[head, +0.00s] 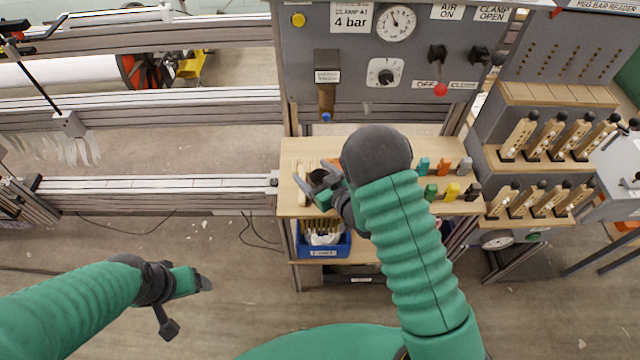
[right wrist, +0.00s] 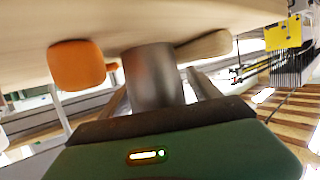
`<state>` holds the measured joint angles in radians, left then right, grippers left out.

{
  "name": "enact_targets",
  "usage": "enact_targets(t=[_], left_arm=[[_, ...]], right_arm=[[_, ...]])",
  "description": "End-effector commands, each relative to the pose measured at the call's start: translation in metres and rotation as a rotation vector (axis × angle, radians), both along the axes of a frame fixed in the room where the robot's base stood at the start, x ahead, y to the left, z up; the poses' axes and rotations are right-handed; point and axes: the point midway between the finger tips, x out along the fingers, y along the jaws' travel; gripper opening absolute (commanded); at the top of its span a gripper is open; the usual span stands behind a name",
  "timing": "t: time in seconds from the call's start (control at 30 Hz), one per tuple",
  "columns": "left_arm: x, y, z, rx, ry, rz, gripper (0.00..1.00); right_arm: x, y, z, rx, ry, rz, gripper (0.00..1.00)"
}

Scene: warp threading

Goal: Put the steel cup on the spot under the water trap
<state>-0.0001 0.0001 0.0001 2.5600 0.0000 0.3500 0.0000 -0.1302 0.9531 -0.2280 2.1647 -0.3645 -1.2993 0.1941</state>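The steel cup (right wrist: 152,76) is between the two fingers of my right gripper in the right wrist view. My right gripper (head: 318,180) is low over the left part of the wooden shelf (head: 345,150) in the head view. Whether its fingers touch the cup is not clear. The water trap (head: 327,98), a bronze body with a blue tip, hangs on the grey panel beyond and above that gripper. The marked spot below it cannot be made out.
An orange block (right wrist: 77,66) is beside the cup. Several coloured pegs (head: 444,167) stand on the shelf to the right of my right arm. A blue bin (head: 323,243) is below the shelf. Wooden peg racks (head: 545,138) stand at right.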

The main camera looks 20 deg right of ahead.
Motion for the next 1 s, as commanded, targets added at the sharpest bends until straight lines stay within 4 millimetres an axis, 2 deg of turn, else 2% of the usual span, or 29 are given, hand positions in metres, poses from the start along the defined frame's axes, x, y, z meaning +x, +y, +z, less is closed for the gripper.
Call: enact_targets(t=[0.03,0.4,0.5,0.77,1.0], left_arm=[[0.0,0.0,0.0,0.0,0.0,0.0,0.75],[0.0,0.0,0.0,0.0,0.0,0.0,0.75],[0.0,0.0,0.0,0.0,0.0,0.0,0.75],[0.0,0.0,0.001,0.0,0.0,0.0,0.75],[0.0,0.0,0.006,0.0,0.0,0.0,0.75]], right_arm=[[0.0,-0.001,0.0,0.001,0.0,0.0,0.64],[0.0,-0.002,-0.001,0.0,0.002,-0.001,0.15],[0.0,-0.002,-0.001,0.0,0.002,-0.001,0.05],[0.0,-0.001,0.004,0.0,0.001,-0.001,0.05],[0.0,-0.002,0.035,0.001,-0.004,-0.002,0.05]])
